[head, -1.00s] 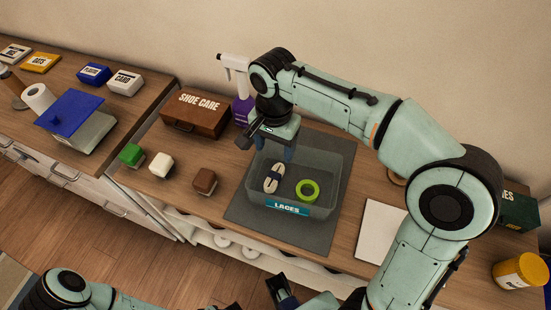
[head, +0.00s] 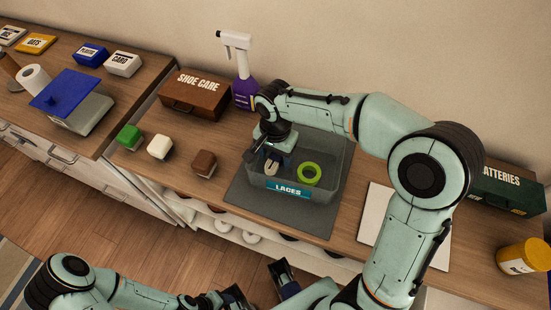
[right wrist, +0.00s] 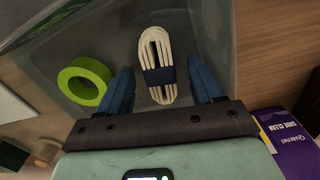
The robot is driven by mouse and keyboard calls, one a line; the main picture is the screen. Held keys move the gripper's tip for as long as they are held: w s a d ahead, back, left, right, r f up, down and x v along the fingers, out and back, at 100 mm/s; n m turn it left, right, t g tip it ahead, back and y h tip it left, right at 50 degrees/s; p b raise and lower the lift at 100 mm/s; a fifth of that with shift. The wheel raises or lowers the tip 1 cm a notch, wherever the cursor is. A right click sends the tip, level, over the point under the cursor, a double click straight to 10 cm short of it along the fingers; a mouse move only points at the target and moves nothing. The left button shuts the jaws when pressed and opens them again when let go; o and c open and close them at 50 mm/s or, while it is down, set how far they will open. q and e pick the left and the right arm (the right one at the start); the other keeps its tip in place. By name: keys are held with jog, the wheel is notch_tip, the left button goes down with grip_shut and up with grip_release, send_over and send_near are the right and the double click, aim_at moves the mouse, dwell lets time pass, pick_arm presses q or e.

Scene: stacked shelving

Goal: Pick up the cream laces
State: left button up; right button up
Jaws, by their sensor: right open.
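The cream laces (right wrist: 158,62) are a folded bundle with a dark band round the middle. They lie in the clear grey bin (head: 316,200) labelled LACES, partly hidden in the head view (head: 271,168) by my right gripper (head: 272,158). In the right wrist view my right gripper (right wrist: 164,86) is open, with one blue finger on each side of the bundle and gaps between. I cannot tell how far above the laces the fingertips are. Parts of my left arm and dark finger-like parts show at the bottom of the head view; its jaw state is unclear.
A green ring roll (head: 309,174) lies in the bin right of the laces. A purple spray bottle (head: 243,80) and a brown SHOE CARE box (head: 195,96) stand behind and left. Brushes (head: 160,147) are left of the grey mat (head: 240,190). A white pad lies right.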

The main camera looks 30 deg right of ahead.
jog(key=shift+f, duration=0.35)
jog(key=c, duration=1.1)
